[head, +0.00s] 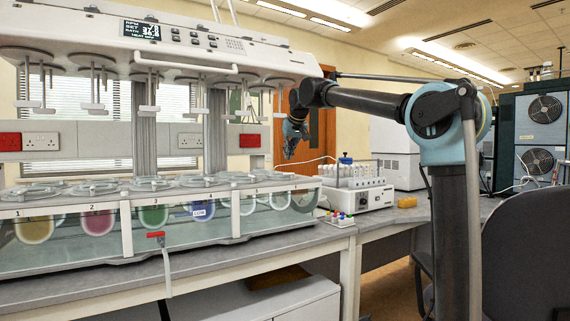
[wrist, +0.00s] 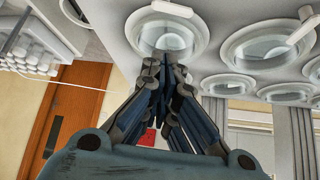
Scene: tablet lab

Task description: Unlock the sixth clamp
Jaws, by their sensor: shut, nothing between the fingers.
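My gripper (head: 290,150) hangs from the arm above the right end of the long water bath (head: 120,245), pointing down. In the wrist view my gripper (wrist: 160,72) is shut and empty. Its tips show in front of a round clear vessel lid (wrist: 166,36) with a white lever-like piece (wrist: 172,9) across its edge. A second round lid (wrist: 256,45) to the right carries a similar white piece (wrist: 303,24). I take these white pieces for clamps, but cannot tell which is the sixth or whether any is locked. Contact with the tips cannot be told.
The white instrument head (head: 200,40) with hanging shafts overhangs the bath. A tube rack (head: 355,170) on a white device stands to the right of the bath. A red-handled tap hose (head: 163,255) hangs in front. An orange door (wrist: 62,125) is behind.

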